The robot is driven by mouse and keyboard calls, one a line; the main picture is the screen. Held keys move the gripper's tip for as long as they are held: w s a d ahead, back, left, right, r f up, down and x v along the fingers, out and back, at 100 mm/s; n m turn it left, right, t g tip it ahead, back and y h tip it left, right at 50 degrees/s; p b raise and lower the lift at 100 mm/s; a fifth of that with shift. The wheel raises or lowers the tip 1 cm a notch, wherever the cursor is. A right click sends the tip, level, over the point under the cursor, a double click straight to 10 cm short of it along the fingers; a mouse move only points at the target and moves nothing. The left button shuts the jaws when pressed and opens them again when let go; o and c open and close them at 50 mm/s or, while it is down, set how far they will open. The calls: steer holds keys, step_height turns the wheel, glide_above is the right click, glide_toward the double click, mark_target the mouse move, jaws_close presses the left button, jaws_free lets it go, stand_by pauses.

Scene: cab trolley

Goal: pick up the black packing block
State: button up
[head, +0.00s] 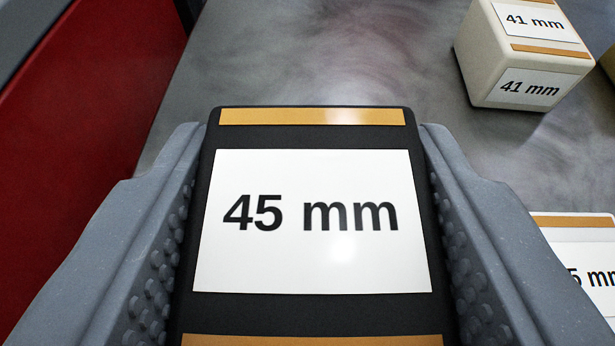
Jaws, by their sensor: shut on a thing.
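The black packing block (310,137) fills the lower middle of the head view. It has a white label reading "45 mm" and orange strips at its far and near edges. My gripper (312,200) is shut on it, with one grey studded finger against its left side and the other against its right side. The block's underside is hidden, so I cannot tell whether it touches the surface below.
A cream block (490,62) labelled "41 mm" stands at the upper right on the grey metal surface (330,50). Another block (585,260) with a white label is partly visible at the right edge, close to my right finger. A red panel (85,110) rises at the left.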

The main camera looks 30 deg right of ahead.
steer(key=s+d, duration=0.2)
steer(key=s, duration=0.3)
steer(key=s+d+r+p, duration=0.1)
steer(key=s+d, duration=0.1)
steer(key=s, duration=0.3)
steer(key=s+d+r+p, duration=0.1)
steer(key=s+d, duration=0.1)
steer(key=s, duration=0.2)
steer(key=shift+s, duration=0.4)
steer(key=w+a+f+n+t+y, duration=0.1)
steer(key=w+a+n+y, duration=0.1)
steer(key=a, duration=0.7)
steer(key=w+a+f+n+y, duration=0.2)
steer(key=a+y, duration=0.1)
steer(key=a, duration=0.6)
steer(key=w+a+f+n+t+y, duration=0.1)
steer(key=w+a+n+y, duration=0.1)
steer(key=a, duration=0.7)
steer(key=s+d+r+m+h, duration=0.1)
steer(key=s+d+m+h, duration=0.1)
steer(key=d, duration=0.7)
steer(key=s+d+r+m+g+h, duration=0.1)
steer(key=s+d+m+h, duration=0.1)
steer(key=d, duration=0.7)
steer(key=s+d+r+m+h, duration=0.2)
steer(key=d+h, duration=0.1)
steer(key=d, duration=0.6)
steer(key=shift+g, duration=0.4)
